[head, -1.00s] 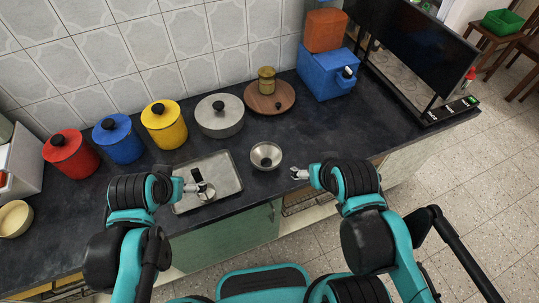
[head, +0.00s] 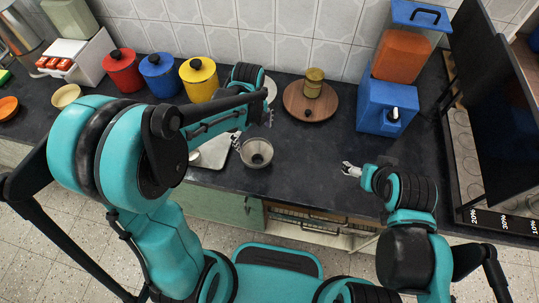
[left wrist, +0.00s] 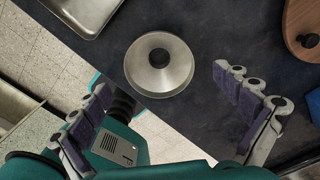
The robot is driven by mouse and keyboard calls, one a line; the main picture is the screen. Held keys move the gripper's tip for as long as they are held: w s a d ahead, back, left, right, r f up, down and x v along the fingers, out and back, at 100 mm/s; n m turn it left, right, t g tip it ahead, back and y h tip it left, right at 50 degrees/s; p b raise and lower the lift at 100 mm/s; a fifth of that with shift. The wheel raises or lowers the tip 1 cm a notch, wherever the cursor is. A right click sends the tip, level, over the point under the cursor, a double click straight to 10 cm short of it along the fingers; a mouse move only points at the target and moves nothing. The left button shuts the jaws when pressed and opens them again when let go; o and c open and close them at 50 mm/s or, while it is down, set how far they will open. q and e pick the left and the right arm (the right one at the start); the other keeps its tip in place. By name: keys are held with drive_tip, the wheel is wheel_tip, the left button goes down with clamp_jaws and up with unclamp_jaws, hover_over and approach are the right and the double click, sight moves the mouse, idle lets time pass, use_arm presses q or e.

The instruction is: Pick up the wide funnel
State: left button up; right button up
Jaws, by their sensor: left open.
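The wide funnel (head: 257,158) is a round steel cone on the dark counter, right of the tray. In the left wrist view the funnel (left wrist: 178,75) shows from above, with a dark round centre, near the counter's front edge. My left gripper (head: 254,128) is over the counter just behind and above the funnel in the head view. In the left wrist view its fingers (left wrist: 162,80) are spread wide, one on each side of the funnel, with gaps and no contact seen. My right gripper (head: 350,170) is over the counter to the right, apart from the funnel; its jaw opening is too small to judge.
A steel tray (head: 212,154) lies left of the funnel, partly hidden by my left arm. A wooden board (head: 291,105) with a brass-coloured canister (head: 314,82) stands behind. A blue dispenser (head: 372,112) is at back right. Coloured pots line the wall. Counter right of the funnel is clear.

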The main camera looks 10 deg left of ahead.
sight(254, 147)
use_arm(q)
drive_tip(key=f+b, duration=0.1)
drive_tip(key=f, duration=0.1)
drive_tip(key=f+b, duration=0.1)
drive_tip(key=f, duration=0.1)
drive_tip(key=f+b, duration=0.1)
drive_tip(key=f, duration=0.2)
drive_tip(key=shift+s+d+f, duration=0.1)
drive_tip(key=shift+s+d, duration=0.1)
drive_tip(key=shift+s, duration=0.2)
drive_tip(key=shift+f, duration=0.35)
drive_tip(key=shift+c, duration=1.3)
drive_tip(key=c, duration=0.8)
